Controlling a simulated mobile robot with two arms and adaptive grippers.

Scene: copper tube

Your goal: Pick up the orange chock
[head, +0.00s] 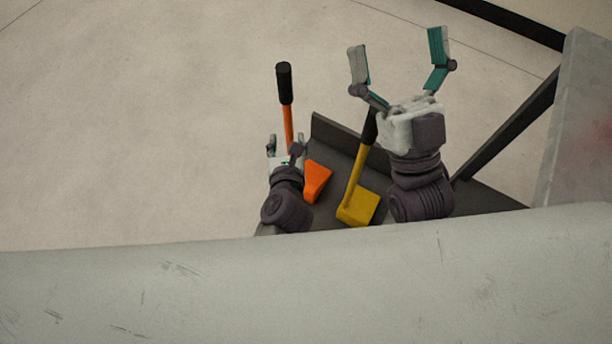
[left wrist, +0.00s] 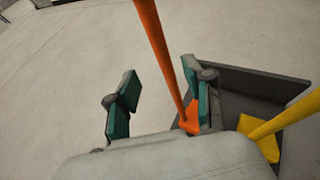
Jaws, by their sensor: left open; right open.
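The orange chock (head: 317,181) is an orange wedge with a long orange handle and black grip; its wedge rests in a dark tray (head: 335,132). In the left wrist view the orange handle (left wrist: 158,50) slants down between my open fingers in the picture, and the wedge is partly hidden behind the right finger. My left gripper (head: 286,144) is open at the lower handle, left of the wedge; whether it touches the handle I cannot tell. My right gripper (head: 398,54) is open and empty, above and right of the yellow chock (head: 359,207).
The yellow chock, with its own yellow handle, stands right of the orange one in the same tray. A large pale curved surface (head: 300,290) crosses the foreground. A grey panel (head: 580,130) and dark bar are at right. The floor (head: 130,120) at left is clear.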

